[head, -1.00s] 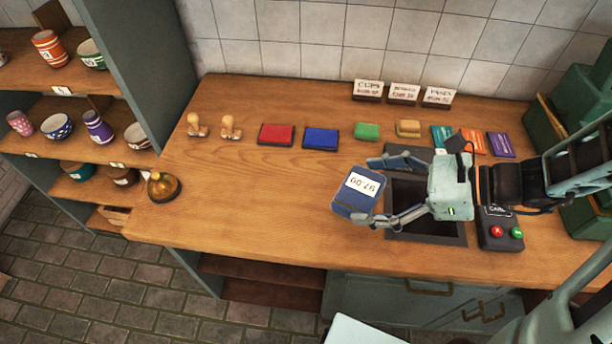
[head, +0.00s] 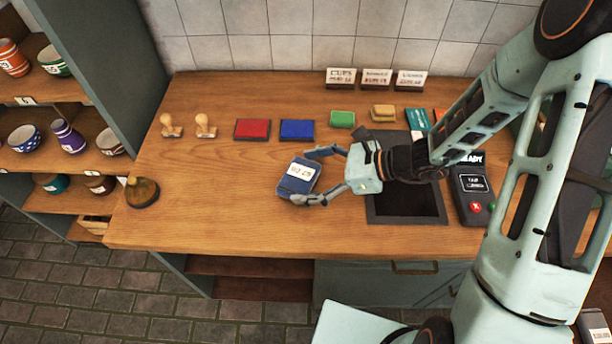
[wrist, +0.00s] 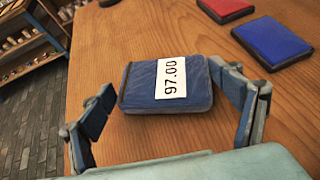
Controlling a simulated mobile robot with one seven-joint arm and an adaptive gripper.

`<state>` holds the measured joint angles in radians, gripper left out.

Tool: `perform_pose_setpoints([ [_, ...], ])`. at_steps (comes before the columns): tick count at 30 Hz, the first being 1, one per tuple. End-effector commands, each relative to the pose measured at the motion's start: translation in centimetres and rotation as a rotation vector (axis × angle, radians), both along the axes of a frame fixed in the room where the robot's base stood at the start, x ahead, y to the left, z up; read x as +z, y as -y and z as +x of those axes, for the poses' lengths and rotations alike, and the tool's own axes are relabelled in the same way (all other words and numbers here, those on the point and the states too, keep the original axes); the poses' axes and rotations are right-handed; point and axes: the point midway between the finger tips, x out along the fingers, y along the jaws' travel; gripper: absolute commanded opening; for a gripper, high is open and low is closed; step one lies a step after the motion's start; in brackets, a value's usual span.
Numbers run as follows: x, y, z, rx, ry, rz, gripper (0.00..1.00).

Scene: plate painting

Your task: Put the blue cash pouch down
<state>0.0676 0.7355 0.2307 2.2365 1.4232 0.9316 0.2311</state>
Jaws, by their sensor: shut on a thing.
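The blue cash pouch (head: 297,178) with a white "97.00" label is between the fingers of my gripper (head: 309,177), over the bare middle of the wooden counter. In the wrist view the pouch (wrist: 140,88) lies flat, label up, with the right finger close against its side. A narrow strip of wood shows between the left finger and the pouch there. My gripper is shut on the pouch. The pouch is at or just above the wood; I cannot tell if it touches.
The red pad (head: 252,129) and blue pad (head: 297,130) lie behind the pouch. Two wooden stamps (head: 206,126) and a brass bell (head: 142,192) stand left. A dark recess (head: 405,205) and a card terminal (head: 471,190) are on the right. The counter left of the pouch is clear.

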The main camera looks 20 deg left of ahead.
Motion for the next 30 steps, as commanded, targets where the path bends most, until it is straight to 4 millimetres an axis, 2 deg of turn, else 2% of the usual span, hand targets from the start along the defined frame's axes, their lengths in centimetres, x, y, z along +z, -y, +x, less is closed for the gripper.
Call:
perform_pose_setpoints([
  [3, -0.77, -0.03, -0.03, 0.0, 0.0, 0.002, 0.54],
  [13, -1.07, -0.01, -0.03, 0.0, 0.001, 0.001, 0.54],
  [14, -1.12, 0.01, -0.03, 0.0, 0.001, 0.0, 0.85],
  [18, -1.01, 0.02, -0.04, 0.0, 0.001, 0.0, 1.0],
  [30, -0.61, 0.43, 0.1, -0.001, 0.003, -0.001, 1.0],
])
